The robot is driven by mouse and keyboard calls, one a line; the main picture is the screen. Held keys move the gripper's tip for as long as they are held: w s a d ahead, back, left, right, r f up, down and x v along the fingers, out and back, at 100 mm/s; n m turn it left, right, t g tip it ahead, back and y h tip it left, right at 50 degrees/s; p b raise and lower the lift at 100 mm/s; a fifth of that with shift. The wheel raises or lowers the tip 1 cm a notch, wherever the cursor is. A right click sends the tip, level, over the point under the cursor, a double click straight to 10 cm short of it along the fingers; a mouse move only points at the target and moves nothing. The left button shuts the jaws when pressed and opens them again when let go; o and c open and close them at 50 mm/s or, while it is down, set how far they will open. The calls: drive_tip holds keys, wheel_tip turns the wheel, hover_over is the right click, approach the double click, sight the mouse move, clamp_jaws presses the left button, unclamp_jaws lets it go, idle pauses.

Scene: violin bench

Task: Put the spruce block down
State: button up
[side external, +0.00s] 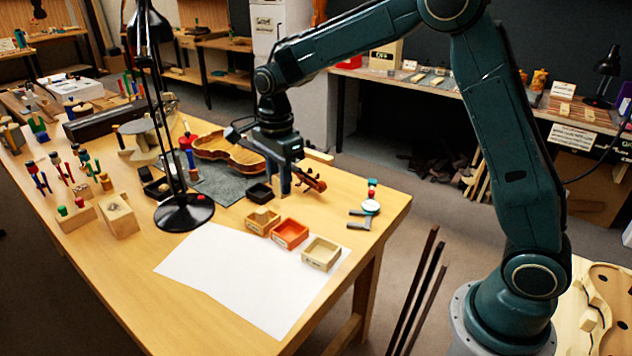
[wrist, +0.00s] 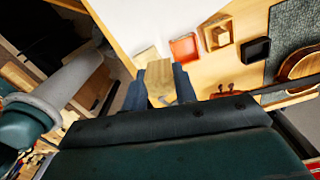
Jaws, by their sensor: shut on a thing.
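My gripper (wrist: 159,92) is shut on a pale wooden block, the spruce block (wrist: 159,76), which sits between its two blue fingers in the wrist view. In the side view my gripper (side external: 285,186) is above the bench near the violin's neck; the block cannot be made out there. Three small trays stand in a row on the bench: a wooden one (side external: 250,227) with a pale block inside, an orange one (side external: 290,233) and a pale empty one (side external: 321,254). In the wrist view the held block partly covers the pale tray (wrist: 146,53).
The violin (side external: 222,149) lies on a grey mat (side external: 225,187), with a black tray (side external: 259,193) beside it.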

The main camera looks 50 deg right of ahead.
drive_tip(key=s+d+m, duration=0.2)
drive_tip(key=d+m, duration=0.3)
drive_tip(key=d, duration=0.6)
drive_tip(key=s+d+m, duration=0.3)
drive_tip(key=d+m, duration=0.2)
drive_tip(key=d, duration=0.7)
drive_tip(key=shift+s+d+m, duration=0.25)
drive_tip(key=shift+d+m, duration=0.05)
drive_tip(key=shift+m, duration=0.1)
wheel_tip(320, 180, down, 20)
drive_tip(key=shift+r, duration=0.1)
drive_tip(key=o, duration=1)
